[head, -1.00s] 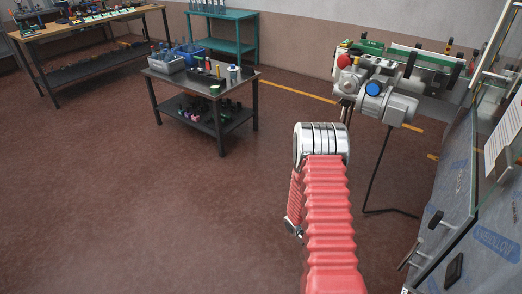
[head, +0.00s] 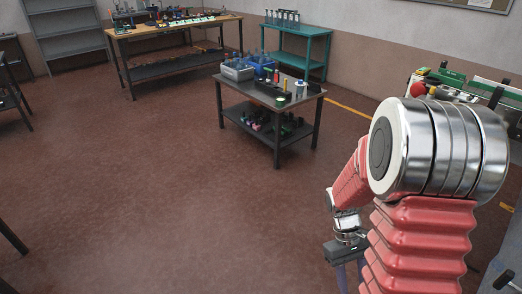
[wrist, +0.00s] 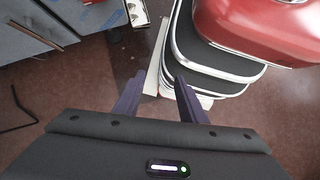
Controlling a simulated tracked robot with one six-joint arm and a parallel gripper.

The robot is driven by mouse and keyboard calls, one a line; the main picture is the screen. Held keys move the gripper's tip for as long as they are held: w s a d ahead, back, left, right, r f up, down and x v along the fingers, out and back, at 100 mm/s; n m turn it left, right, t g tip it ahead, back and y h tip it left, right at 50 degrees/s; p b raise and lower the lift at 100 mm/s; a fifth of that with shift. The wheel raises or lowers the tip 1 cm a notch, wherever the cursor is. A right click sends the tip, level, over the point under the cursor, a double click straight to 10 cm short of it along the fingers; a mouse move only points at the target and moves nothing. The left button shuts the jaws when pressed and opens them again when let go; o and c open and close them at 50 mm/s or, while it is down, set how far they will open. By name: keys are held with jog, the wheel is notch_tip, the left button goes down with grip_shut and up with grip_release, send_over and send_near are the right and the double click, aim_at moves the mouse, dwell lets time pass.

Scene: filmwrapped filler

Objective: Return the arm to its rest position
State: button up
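My arm is folded at the right of the head view, with its large silver joint and red ribbed sleeves close to the camera. My gripper (head: 350,278) hangs below the joint and points down, its dark fingers cut off by the bottom edge. In the wrist view my gripper (wrist: 158,82) has its two dark fingers apart, with nothing held between them. Part of the forearm is hidden behind the joint and sleeve.
A dark metal table (head: 299,95) with a grey bin (head: 237,72) and bottles stands ahead. A wooden workbench (head: 180,29) and teal table (head: 300,39) are behind. A machine (head: 445,88) is at the right, partly hidden by my arm. The floor at left centre is clear.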

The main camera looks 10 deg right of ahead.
jog(key=a+r+t, duration=0.5)
jog(key=a+r, duration=0.2)
jog(key=r, duration=0.5)
jog(key=a+r+m+t+y, duration=0.1)
jog(key=a+r+t, duration=0.5)
jog(key=r, duration=0.7)
jog(key=shift+s+a+t, duration=0.2)
jog(key=shift+a+t, duration=0.1)
jog(key=shift+a, duration=0.85)
jog(key=shift+c, duration=0.9)
jog(key=shift+d, duration=0.1)
